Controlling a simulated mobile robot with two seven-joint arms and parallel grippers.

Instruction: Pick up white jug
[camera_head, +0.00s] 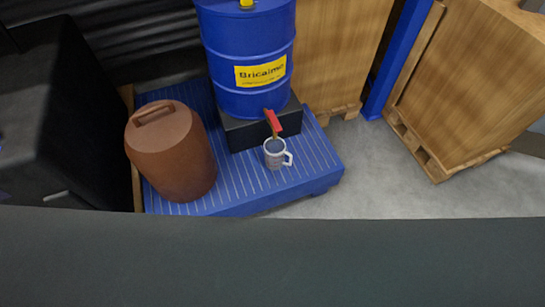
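A small whitish-grey jug (275,154) with a handle on its right side stands on a blue ribbed platform (310,172). It sits directly under the red-handled tap (273,122) of a blue drum (243,60). The drum has a yellow label and rests on a black block (240,135). The tap's lower end overlaps the jug's rim in this view, and I cannot tell whether they touch. The jug's inside looks dark bluish, and its contents are unclear. Neither of my grippers shows in the head view.
A brown lidded container (172,155) with a top handle stands left of the jug on the platform. Large cardboard boxes on pallets (470,75) and a blue post (397,60) stand behind and to the right. Grey floor (370,170) is clear at the right. A dark surface spans the front.

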